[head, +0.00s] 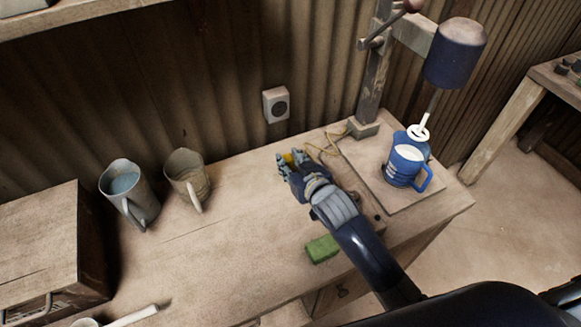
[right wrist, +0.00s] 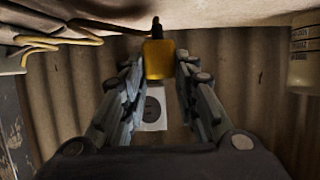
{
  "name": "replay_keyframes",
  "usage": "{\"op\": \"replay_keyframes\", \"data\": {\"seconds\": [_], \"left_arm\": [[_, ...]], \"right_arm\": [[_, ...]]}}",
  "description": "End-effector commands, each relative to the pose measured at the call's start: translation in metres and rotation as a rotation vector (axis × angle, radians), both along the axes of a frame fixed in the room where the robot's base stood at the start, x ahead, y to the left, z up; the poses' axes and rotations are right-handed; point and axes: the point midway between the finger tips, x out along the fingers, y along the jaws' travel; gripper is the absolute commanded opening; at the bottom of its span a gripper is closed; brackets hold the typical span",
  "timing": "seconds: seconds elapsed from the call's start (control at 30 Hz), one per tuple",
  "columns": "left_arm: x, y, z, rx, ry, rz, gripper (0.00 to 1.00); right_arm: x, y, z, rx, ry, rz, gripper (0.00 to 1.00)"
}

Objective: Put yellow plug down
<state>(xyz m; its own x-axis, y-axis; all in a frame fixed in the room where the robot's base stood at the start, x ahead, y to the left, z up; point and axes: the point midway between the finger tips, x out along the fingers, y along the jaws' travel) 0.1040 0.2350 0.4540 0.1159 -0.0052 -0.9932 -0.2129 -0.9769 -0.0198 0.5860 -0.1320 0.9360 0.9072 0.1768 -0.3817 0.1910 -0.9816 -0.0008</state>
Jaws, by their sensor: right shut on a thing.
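The yellow plug (right wrist: 159,60) is between the fingertips of my right gripper (right wrist: 160,75) in the right wrist view. In the head view only a small bit of the plug (head: 291,158) shows past the fingers of my right gripper (head: 288,164). My right gripper is shut on the plug, over the workbench (head: 235,220) and left of the press. I cannot tell whether the plug touches the bench. My left gripper is not in view.
A wall socket (head: 276,104) is behind the bench. A press (head: 455,55) with a blue mug (head: 402,166) stands right. Two grey jugs (head: 128,192) (head: 186,177) stand left. A green block (head: 322,249) lies near the front edge. Bench between jugs and gripper is clear.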

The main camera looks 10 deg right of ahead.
Motion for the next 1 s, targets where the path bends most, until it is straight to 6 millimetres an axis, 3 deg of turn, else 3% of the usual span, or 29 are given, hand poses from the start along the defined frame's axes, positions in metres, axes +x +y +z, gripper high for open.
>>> {"op": "replay_keyframes", "data": {"seconds": [0.2, 0.43, 0.9, 0.93, 1.0], "left_arm": [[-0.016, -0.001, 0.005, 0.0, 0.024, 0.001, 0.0], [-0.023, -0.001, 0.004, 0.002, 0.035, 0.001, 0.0], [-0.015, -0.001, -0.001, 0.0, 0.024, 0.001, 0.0], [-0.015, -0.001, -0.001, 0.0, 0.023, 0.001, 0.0], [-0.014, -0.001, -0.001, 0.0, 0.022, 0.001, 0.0]], "right_arm": [[-0.001, 0.0, -0.028, 0.0, 0.003, 0.001, 0.0], [-0.001, 0.0, -0.03, 0.0, 0.001, 0.001, 0.0], [-0.002, 0.001, -0.043, -0.001, 0.001, 0.001, 0.0], [-0.002, 0.001, -0.042, -0.001, 0.002, 0.001, 0.32], [-0.002, 0.001, -0.042, -0.001, 0.002, 0.001, 0.48]]}}
